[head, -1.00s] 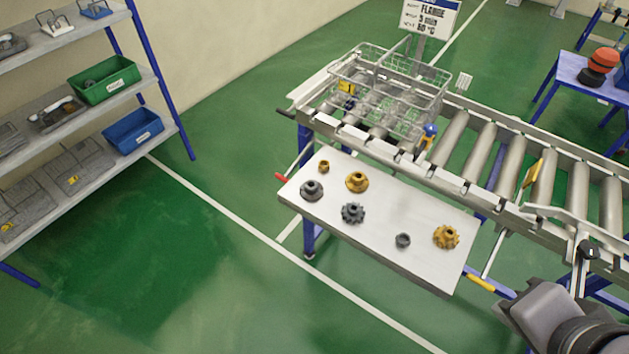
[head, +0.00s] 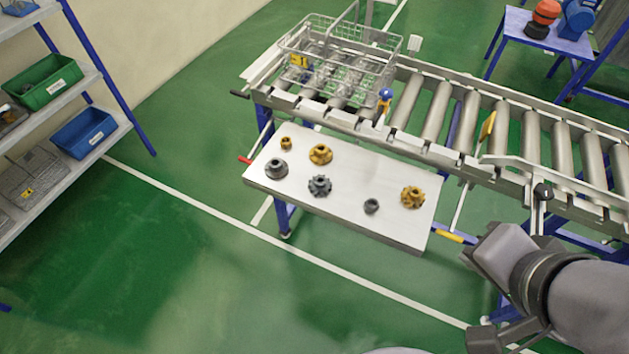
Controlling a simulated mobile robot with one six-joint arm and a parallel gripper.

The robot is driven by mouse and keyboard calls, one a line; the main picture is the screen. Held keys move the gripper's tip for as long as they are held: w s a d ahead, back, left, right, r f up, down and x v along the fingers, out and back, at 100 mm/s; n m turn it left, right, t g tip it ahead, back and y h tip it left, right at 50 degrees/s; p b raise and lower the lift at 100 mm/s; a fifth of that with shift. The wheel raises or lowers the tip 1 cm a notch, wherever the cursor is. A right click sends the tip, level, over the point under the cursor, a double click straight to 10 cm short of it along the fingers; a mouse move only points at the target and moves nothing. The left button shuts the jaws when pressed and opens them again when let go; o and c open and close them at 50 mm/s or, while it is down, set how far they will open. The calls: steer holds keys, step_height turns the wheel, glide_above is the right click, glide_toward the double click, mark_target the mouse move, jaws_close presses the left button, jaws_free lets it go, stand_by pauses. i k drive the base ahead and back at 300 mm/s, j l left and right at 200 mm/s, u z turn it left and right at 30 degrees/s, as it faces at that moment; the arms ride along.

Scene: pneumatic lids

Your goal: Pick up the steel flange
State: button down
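The steel flange (head: 277,168) is a dark grey round part with a wide base and a raised hub. It sits at the left end of the pale side table (head: 345,228) in the head view, with nothing touching it. Parts of my arm show at the lower right, well apart from the flange. I cannot make out the gripper's fingers in this view.
A brass flange (head: 320,153), small brass bushing (head: 286,143), steel gear (head: 320,185), steel bushing (head: 371,205) and brass gear (head: 412,196) share the table. The roller conveyor (head: 470,122) with a wire basket (head: 335,62) stands behind. Floor in front is clear.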

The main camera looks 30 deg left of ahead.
mark_target(276, 168)
steer(key=j+u, duration=0.1)
steer(key=u, duration=1.4)
steer(key=i+j+z, duration=0.4)
steer(key=j, duration=0.25)
steer(key=i+j+z, duration=0.2)
steer(key=j, duration=0.15)
steer(key=j+z, duration=0.15)
steer(key=j, duration=0.2)
steer(key=i+j+z, duration=0.2)
steer(key=j, duration=0.25)
